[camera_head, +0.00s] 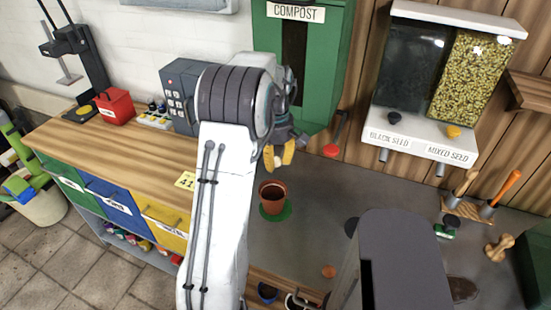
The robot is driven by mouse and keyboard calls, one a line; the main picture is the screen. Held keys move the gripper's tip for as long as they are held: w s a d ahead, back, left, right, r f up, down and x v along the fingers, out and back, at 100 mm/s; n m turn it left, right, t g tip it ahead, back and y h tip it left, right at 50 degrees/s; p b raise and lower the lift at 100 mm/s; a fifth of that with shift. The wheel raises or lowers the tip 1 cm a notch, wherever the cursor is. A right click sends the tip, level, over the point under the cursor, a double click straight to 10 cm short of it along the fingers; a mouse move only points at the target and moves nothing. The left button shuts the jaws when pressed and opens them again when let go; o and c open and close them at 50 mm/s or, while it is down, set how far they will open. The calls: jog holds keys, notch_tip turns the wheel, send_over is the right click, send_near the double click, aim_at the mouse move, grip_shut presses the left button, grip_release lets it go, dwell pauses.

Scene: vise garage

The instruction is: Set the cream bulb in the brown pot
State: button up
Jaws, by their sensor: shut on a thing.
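The brown pot (272,196) stands upright on a green disc (273,213) on the grey surface, right of the wooden counter. Its open mouth faces up and looks dark inside. My gripper (279,157) has yellow fingertips and points down above and just behind the pot in the picture. It is shut on the cream bulb (279,160), of which only a small part shows between the fingertips. The bulb is apart from the pot. My arm hides part of the counter and the area left of the pot.
A green compost bin (335,75) stands behind. A seed dispenser (420,135) hangs at the right, with a red-ended tool (332,149) left of it. A tool holder (466,212) and a wooden piece (499,246) lie right. The grey surface right of the pot is mostly clear.

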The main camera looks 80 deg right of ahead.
aim_at(276, 156)
jog(key=shift+f+b, duration=1.4)
jog(key=shift+f, duration=0.65)
jog(key=o, duration=0.9)
jog(key=shift+r, duration=0.1)
notch_tip(276, 156, up, 12)
jog(key=shift+f, duration=0.1)
